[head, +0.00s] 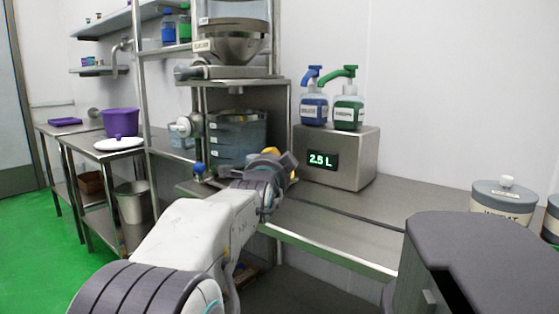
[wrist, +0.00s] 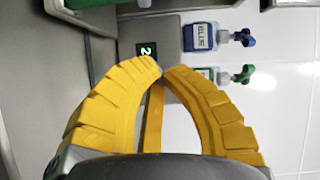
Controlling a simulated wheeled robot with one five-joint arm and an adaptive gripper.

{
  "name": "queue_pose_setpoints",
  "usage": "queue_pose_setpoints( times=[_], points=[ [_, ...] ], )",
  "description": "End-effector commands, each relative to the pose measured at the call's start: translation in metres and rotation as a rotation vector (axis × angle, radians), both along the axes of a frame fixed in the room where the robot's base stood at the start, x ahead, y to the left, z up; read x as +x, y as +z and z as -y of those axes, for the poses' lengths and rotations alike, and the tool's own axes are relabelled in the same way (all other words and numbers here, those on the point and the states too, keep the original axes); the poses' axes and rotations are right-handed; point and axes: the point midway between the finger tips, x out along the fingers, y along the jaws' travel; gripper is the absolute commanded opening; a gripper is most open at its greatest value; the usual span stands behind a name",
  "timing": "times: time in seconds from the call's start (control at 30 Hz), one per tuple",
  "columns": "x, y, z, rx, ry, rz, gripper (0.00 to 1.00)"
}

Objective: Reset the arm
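My gripper (wrist: 161,70) has two yellow ribbed fingers whose tips come together in the wrist view, with nothing seen held between them. In the head view my arm reaches forward over the steel bench (head: 335,231), and the yellow of my gripper (head: 271,152) shows in part behind my wrist. It is in front of the clear container (head: 237,137) under the hopper and left of the scale box (head: 352,165), which reads 2.5 L. The scale box display also shows in the wrist view (wrist: 146,50). Whether my gripper touches anything is hidden in the head view.
A blue pump bottle (head: 314,108) and a green pump bottle (head: 348,112) stand on the scale box. A steel hopper (head: 236,46) is above the container. Grey lidded tubs (head: 503,203) stand at right. A purple bowl (head: 120,122) is on the left table. The bench middle is clear.

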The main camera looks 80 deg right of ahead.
Motion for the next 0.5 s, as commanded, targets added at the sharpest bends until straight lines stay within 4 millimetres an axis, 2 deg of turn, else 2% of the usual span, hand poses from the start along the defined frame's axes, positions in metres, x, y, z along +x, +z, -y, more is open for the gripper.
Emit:
queue_pose_setpoints(
  times=[0.2,0.5],
  points=[
    [0.001,0.002,-0.029,0.000,0.000,0.000,0.00],
    [0.002,0.002,-0.045,0.001,0.000,0.000,0.00]
  ],
)
